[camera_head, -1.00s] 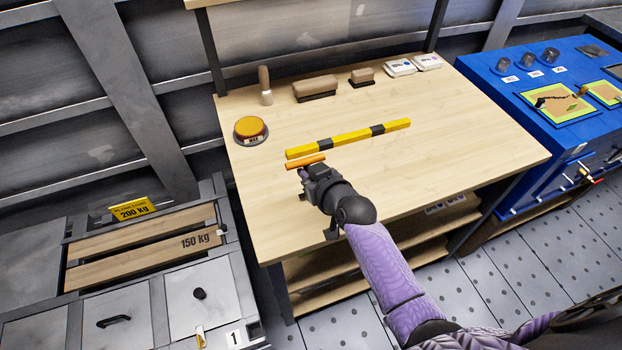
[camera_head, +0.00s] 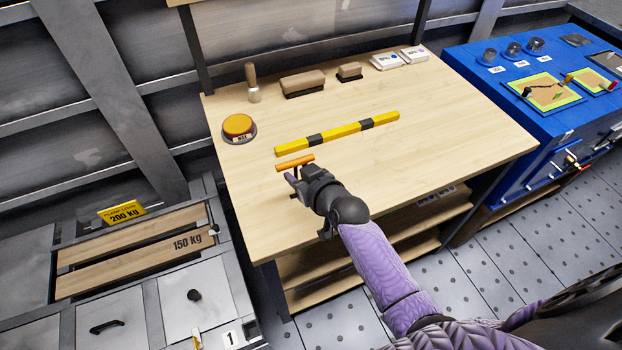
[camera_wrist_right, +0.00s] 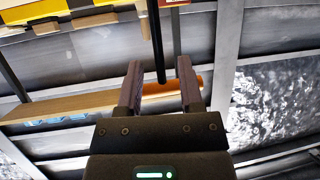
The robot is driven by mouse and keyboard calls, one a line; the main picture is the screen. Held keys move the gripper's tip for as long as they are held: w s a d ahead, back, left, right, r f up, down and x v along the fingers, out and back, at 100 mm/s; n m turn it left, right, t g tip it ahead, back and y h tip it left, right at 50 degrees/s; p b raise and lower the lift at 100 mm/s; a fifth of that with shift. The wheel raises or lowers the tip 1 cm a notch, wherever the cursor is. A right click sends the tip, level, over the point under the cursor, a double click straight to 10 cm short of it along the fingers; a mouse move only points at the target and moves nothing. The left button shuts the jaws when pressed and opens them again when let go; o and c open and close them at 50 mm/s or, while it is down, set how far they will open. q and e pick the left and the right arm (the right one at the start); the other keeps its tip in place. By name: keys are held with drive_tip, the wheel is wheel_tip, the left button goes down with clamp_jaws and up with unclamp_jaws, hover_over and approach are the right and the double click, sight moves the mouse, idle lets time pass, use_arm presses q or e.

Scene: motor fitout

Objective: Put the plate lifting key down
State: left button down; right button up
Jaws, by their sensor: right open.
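The plate lifting key has an orange bar handle (camera_head: 295,162) over the left front part of the wooden table (camera_head: 430,160). In the right wrist view its orange handle (camera_wrist_right: 160,88) lies crosswise at my fingers, and a thin black shaft (camera_wrist_right: 157,45) runs up from it. My right gripper (camera_head: 294,176) is open at the handle. The wrist view shows its two fingers (camera_wrist_right: 160,80) apart, with the handle's end showing past the right finger. I cannot tell whether the key touches the table. My left gripper is not in view.
A yellow and black bar (camera_head: 340,133) lies behind the key. An orange-topped tin (camera_head: 238,126), a brush (camera_head: 252,83), brown blocks (camera_head: 303,82) and white boxes (camera_head: 388,61) stand at the back. The table's right half is clear. A blue cabinet (camera_head: 500,110) stands to the right.

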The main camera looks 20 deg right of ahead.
drive_tip(key=p+v, duration=0.4)
drive_tip(key=v, duration=0.8)
drive_tip(key=s+f+g+h, duration=0.1)
drive_tip(key=s+f+g, duration=0.2)
drive_tip(key=s+f, duration=0.5)
drive_tip(key=s+f+g+h, duration=0.1)
drive_tip(key=s+f+g, duration=0.2)
drive_tip(key=f, duration=0.9)
drive_tip(key=s+d+f+g, duration=0.1)
drive_tip(key=s+f+g, duration=0.2)
drive_tip(key=s, duration=0.7)
drive_tip(key=s+f+g, duration=0.3)
drive_tip(key=s+f, duration=0.2)
drive_tip(key=s, duration=0.5)
drive_tip(key=shift+s+d+f+g+h, duration=0.25)
drive_tip(key=shift+d+f+g+h, duration=0.05)
drive_tip(key=shift+d+h, duration=0.1)
